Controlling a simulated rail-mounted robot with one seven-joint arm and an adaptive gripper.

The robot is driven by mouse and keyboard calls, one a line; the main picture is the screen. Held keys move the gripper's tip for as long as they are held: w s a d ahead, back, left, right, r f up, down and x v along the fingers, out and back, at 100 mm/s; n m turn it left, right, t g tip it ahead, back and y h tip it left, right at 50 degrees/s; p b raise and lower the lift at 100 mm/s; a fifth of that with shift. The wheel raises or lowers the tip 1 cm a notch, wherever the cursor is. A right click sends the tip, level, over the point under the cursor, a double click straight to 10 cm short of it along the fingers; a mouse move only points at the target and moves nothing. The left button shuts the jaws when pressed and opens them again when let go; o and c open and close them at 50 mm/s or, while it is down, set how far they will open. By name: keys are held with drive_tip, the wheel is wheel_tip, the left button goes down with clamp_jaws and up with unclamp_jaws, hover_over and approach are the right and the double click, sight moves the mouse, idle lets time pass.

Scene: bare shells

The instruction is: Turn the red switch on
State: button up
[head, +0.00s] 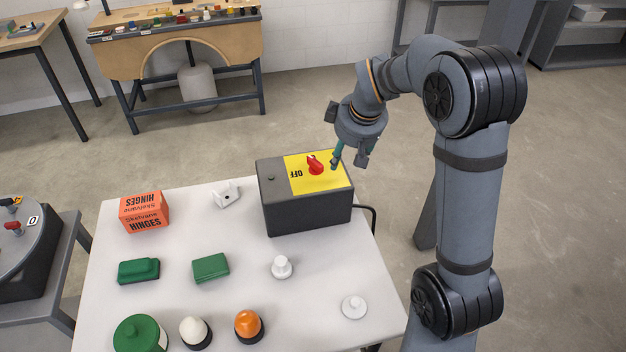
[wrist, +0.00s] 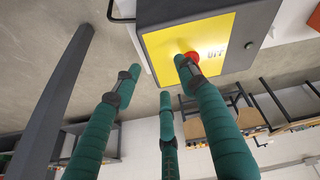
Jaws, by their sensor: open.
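The red switch (head: 315,164) is a rotary knob on the yellow plate (head: 335,181) on top of a dark grey box (head: 308,217). "OFF" is printed on the plate left of the knob. My gripper (head: 343,160) is open, just right of the knob and above the plate's edge. In the wrist view the gripper (wrist: 157,78) shows three green fingers spread apart. The right fingertip overlaps the red switch (wrist: 193,57) and partly hides it; I cannot tell whether they touch. The other two fingertips are clear of the knob.
The box stands at the back of a white table (head: 240,305). An orange hinges box (head: 145,212), green blocks (head: 211,268), white knobs (head: 281,267), and green, white and orange domed pieces (head: 249,326) stand apart on it. A black cable (head: 370,210) loops right of the box.

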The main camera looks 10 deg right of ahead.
wheel_tip(320, 180, up, 3)
drive_tip(key=w+m, duration=0.1)
drive_tip(key=w, duration=0.1)
drive_tip(key=y, duration=0.2)
approach(321, 163)
drive_tip(key=p+x, duration=0.1)
drive_tip(key=x, duration=0.8)
drive_tip(key=shift+w+a+p, duration=0.15)
drive_tip(key=shift+w+p, duration=0.1)
drive_tip(key=shift+p, duration=0.15)
drive_tip(key=shift+c, duration=0.2)
clamp_jaws()
